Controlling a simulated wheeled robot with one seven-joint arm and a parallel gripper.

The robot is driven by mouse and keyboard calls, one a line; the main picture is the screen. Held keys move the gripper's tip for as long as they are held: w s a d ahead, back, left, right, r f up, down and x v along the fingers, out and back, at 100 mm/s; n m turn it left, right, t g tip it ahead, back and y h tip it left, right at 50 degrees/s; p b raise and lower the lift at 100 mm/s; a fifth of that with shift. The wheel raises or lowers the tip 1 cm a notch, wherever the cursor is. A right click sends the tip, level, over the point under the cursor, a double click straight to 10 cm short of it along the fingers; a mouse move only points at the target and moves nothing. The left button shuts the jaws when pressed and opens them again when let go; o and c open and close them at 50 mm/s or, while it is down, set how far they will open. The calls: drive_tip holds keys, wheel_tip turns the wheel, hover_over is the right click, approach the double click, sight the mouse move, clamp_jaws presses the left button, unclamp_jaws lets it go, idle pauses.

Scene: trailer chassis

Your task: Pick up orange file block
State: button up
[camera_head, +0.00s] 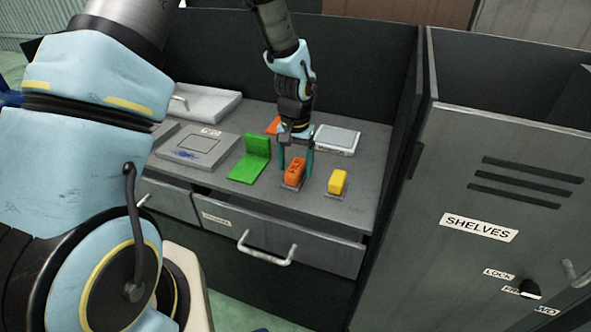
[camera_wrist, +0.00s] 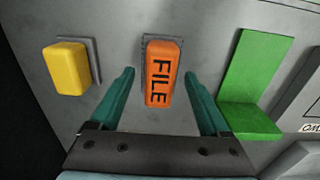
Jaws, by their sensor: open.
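The orange file block (camera_head: 295,171) stands on a small grey plate on the grey counter. In the wrist view the orange block (camera_wrist: 161,72) shows the word FILE and lies between the two teal fingers. My gripper (camera_head: 296,172) is open around it, one finger to each side, with visible gaps and no contact that I can see. In the wrist view my gripper (camera_wrist: 158,80) has its fingertips about level with the middle of the block. The block's underside is hidden.
A yellow block (camera_head: 338,182) is close on the right. A green L-shaped piece (camera_head: 252,158) is on the left. A white-topped box (camera_head: 337,139) and an orange item (camera_head: 273,125) lie behind. A SHELVES cabinet (camera_head: 500,180) stands at right; a drawer handle (camera_head: 266,253) is below the counter.

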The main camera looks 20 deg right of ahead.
drive_tip(key=shift+f, duration=0.6)
clamp_jaws()
idle(0.3)
